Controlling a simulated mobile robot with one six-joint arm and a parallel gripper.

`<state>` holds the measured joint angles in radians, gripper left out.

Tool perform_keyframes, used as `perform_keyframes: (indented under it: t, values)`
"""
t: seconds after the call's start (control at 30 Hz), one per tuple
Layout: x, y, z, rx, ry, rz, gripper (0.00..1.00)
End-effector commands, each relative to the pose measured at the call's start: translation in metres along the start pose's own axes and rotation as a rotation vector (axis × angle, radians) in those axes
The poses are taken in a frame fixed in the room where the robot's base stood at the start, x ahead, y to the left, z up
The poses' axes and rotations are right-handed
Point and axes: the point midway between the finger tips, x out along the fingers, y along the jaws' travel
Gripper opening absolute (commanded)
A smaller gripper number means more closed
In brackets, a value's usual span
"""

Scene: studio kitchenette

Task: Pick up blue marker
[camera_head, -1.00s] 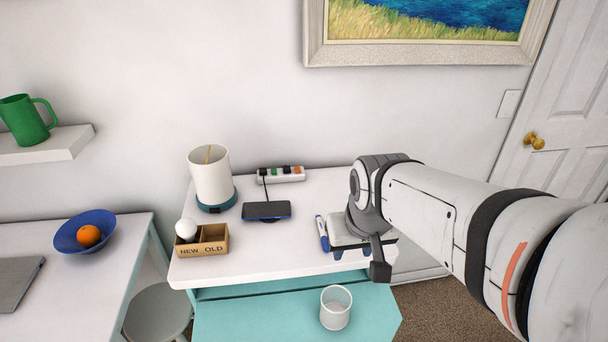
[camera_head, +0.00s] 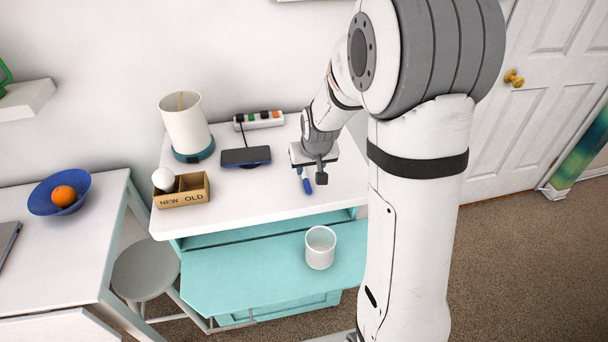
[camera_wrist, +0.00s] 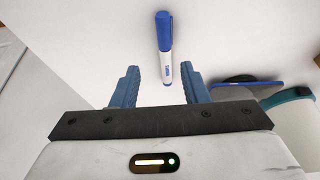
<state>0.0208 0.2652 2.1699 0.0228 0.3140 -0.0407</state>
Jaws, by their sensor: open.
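The blue marker (camera_wrist: 164,45), with a blue cap and a white labelled barrel, lies on the white desk top. In the wrist view it lines up with the gap between my fingers and extends beyond their tips. My gripper (camera_wrist: 160,70) is open, with a blue finger on each side of the gap and nothing held. I cannot tell how far above the marker it is.
A phone on a stand (camera_head: 246,156), a lamp (camera_head: 187,126), a power strip (camera_head: 259,120) and a NEW/OLD box (camera_head: 181,191) with a white ball stand left of my gripper. A white cup (camera_head: 320,247) stands on the lower teal surface.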

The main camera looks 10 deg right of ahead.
Motion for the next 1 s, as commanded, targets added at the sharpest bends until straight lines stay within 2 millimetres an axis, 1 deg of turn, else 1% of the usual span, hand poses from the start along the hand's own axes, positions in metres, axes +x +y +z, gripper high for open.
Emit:
perform_keyframes:
  t: [0.13,0.27,0.4,0.5,0.73,0.77,1.0]
  values:
    - [0.013,-0.003,-0.001,0.000,-0.003,0.000,0.41]
    - [0.030,-0.007,-0.001,-0.002,-0.004,0.000,0.41]
    - [0.046,-0.007,-0.002,0.000,-0.002,0.000,0.41]
    - [0.051,-0.007,-0.002,0.000,0.000,0.000,0.41]
    - [0.052,-0.007,-0.002,0.000,0.001,0.000,0.41]
    - [0.052,-0.007,-0.002,0.000,0.001,0.000,0.40]
    - [0.052,-0.007,-0.002,0.000,0.001,0.000,0.20]
